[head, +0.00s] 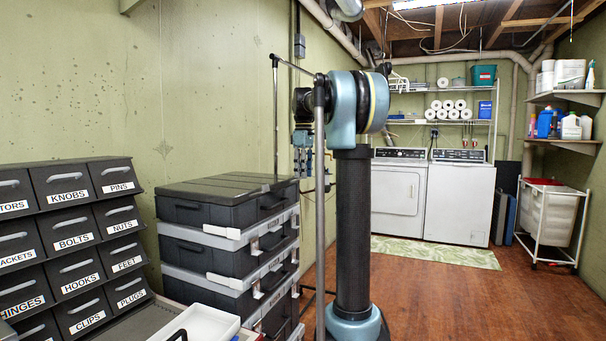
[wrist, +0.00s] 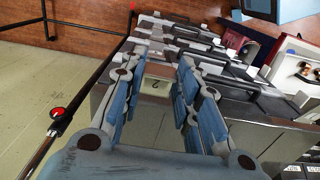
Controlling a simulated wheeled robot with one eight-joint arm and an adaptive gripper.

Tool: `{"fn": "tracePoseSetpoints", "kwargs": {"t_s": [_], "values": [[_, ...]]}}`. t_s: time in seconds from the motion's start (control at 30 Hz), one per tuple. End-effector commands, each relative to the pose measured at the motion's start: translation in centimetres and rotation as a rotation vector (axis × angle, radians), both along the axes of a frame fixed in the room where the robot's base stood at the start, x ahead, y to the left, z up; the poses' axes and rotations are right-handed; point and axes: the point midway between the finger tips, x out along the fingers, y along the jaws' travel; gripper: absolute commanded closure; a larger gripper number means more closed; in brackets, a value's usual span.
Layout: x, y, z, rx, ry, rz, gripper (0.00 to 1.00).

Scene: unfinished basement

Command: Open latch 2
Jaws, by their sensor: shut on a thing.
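A stack of dark grey cases (head: 215,248) with lighter grey rims and latches stands left of centre in the head view. In the wrist view, the cases (wrist: 260,106) run away from me, with several grey latches along them. My gripper (wrist: 165,62) has blue-padded fingers on both sides of a pale plate marked 2, latch 2 (wrist: 155,86). The fingers are shut on it, with a visible width between them. The exact contact at the fingertips is partly hidden by the fingers.
Labelled drawers (head: 75,240) and a white tray (head: 203,325) are left of the cases. A thin metal rack frame (head: 276,120) stands by the stack; a dark rod with a red knob (wrist: 57,113) is left in the wrist view. Open floor (head: 460,300) lies right.

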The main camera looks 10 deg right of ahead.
Motion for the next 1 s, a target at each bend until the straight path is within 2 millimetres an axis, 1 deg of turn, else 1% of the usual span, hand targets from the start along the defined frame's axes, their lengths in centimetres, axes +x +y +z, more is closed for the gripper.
{"fn": "tracePoseSetpoints", "kwargs": {"t_s": [0.33, 0.67, 0.7, 0.77, 1.0], "values": [[0.61, 0.65, 0.61, -0.124, 0.081, 0.002, 0.94], [0.62, 0.65, 0.66, -0.137, 0.088, -0.001, 0.94], [0.62, 0.63, 0.66, -0.137, 0.088, -0.001, 0.64], [0.60, 0.65, 0.66, -0.137, 0.088, -0.001, 0.50], [0.55, 0.67, 0.68, -0.137, 0.089, 0.000, 0.50]]}}
